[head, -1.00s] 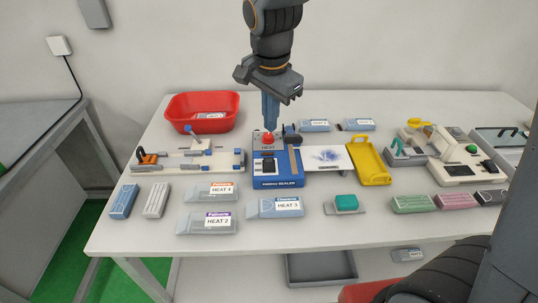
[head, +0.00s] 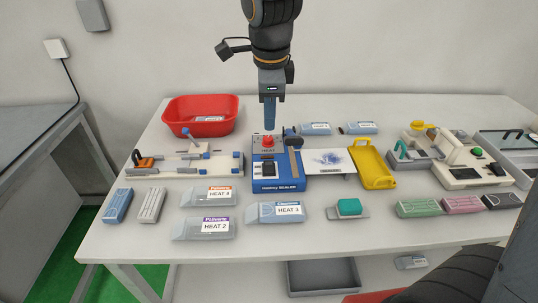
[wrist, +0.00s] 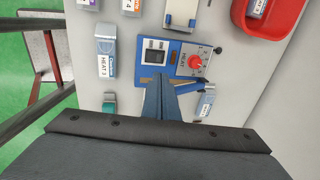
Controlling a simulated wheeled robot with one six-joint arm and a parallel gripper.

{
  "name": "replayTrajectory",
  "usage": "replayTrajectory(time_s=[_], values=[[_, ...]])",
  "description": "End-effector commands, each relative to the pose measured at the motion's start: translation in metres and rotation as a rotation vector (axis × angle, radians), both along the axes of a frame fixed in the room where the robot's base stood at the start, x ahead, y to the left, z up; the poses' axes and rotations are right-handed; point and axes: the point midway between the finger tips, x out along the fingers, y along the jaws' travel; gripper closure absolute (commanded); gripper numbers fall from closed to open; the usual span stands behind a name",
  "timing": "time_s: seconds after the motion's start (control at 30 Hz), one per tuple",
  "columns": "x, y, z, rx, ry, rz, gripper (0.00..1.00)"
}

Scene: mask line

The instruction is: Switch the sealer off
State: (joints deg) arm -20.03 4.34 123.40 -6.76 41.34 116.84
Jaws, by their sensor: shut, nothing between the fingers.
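The blue sealer (head: 280,186) stands in the middle of the table, with a red knob (head: 267,141) on its grey top panel above the word HEAT and a black switch or display block on its front part. In the wrist view the sealer (wrist: 175,47) lies past the fingertips, with its red knob (wrist: 195,62) to the right of them. My gripper (head: 270,128) is shut and empty, pointing down, its blue fingers just above and behind the knob in the head view. I cannot tell whether the tips touch anything. In the wrist view the fingers (wrist: 158,84) hide part of the sealer.
A red bin (head: 200,112) stands at the back left. A yellow tray (head: 373,165) and a cream machine (head: 465,165) are to the right. Several pouches, including HEAT 4 (head: 207,196) and HEAT 3 (head: 275,212), lie in front.

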Motion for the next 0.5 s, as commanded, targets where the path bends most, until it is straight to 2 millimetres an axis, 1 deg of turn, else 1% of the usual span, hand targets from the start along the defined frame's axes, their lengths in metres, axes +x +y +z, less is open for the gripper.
replayTrajectory(time_s=[0.17, 0.5], values=[[0.002, -0.001, -0.015, -0.002, 0.004, 0.000, 1.00], [0.014, -0.001, -0.072, -0.002, 0.005, 0.002, 1.00]])
